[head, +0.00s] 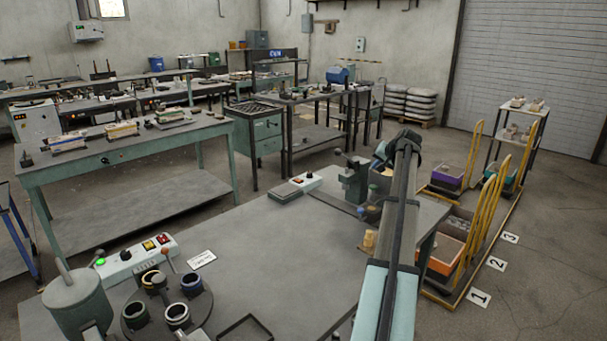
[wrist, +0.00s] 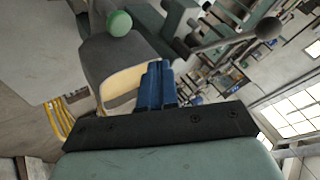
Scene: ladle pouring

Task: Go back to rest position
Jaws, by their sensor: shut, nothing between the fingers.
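My gripper (wrist: 155,85) shows in the wrist view as two blue fingers pressed together, with nothing between them. In the head view my arm reaches from the bottom edge up over the right side of the grey workbench (head: 270,235); I cannot make out the fingertips there. In the wrist view a dark grey body with a tan edge (wrist: 110,65) is close to the fingers on the left, with a green ball (wrist: 118,23) above it. I cannot tell whether the fingers touch it. No ladle can be made out clearly.
A grey pot (head: 78,298) and a round holder with several cups (head: 165,305) stand at the bench's front left. A dark green press-like device (head: 354,180) stands at its far end, beside my arm. Carts with yellow handles (head: 486,215) are to the right. The bench middle is clear.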

